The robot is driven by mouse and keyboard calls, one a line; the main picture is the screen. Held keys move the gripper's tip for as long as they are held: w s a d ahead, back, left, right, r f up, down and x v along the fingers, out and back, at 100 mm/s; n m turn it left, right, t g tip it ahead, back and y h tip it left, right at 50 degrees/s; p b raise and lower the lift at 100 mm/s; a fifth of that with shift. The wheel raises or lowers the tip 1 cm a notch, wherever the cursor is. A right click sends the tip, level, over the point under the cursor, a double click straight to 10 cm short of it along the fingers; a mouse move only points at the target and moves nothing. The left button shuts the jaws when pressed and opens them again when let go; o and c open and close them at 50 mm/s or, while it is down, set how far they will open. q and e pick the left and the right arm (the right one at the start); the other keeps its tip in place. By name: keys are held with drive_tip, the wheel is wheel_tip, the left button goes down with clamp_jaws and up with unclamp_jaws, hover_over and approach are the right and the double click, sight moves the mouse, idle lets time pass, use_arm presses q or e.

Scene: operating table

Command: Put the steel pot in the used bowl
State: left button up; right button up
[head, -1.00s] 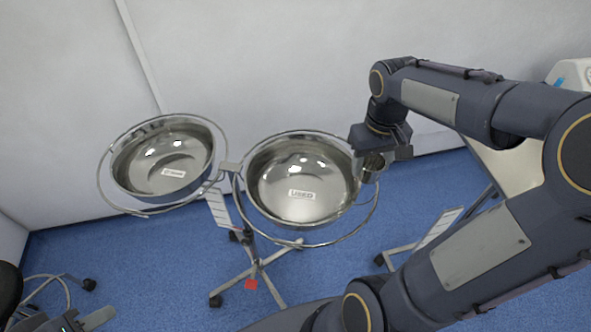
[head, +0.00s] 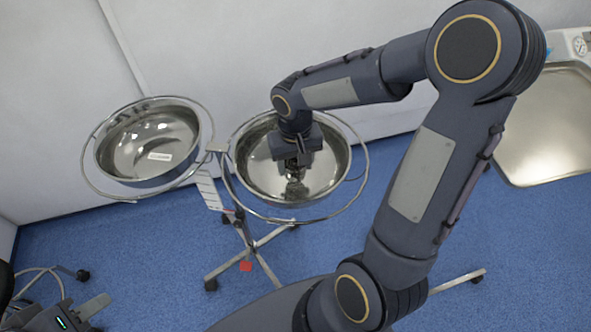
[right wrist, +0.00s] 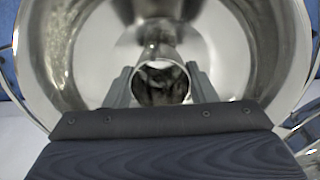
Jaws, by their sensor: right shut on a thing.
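The used bowl (head: 325,180) is a shiny steel basin in a ring stand, at the middle of the head view. Its wall (right wrist: 62,50) fills much of the right wrist view. My right gripper (head: 293,166) is over the middle of this bowl. The steel pot (right wrist: 161,68) is between its two fingers in the right wrist view, open mouth toward the camera. I cannot tell whether the pot touches the bowl's bottom. The used label is hidden in the head view. My left gripper (head: 90,312) is at the lower left edge, far from the bowls; its jaws are unclear.
A second steel bowl (head: 150,145) with a label stands to the left on the same wheeled stand (head: 245,250). A steel tray table (head: 550,130) is at the right. A white wall is behind the bowls. Blue floor lies around the stand.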

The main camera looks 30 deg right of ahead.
sight(296, 172)
wheel_tip(296, 172, down, 3)
drive_tip(key=shift+f, duration=0.1)
drive_tip(key=shift+f+b, duration=0.2)
drive_tip(key=shift+b, duration=0.25)
drive_tip(key=o, duration=1)
drive_tip(key=shift+r, duration=0.15)
drive_tip(key=shift+c, duration=0.2)
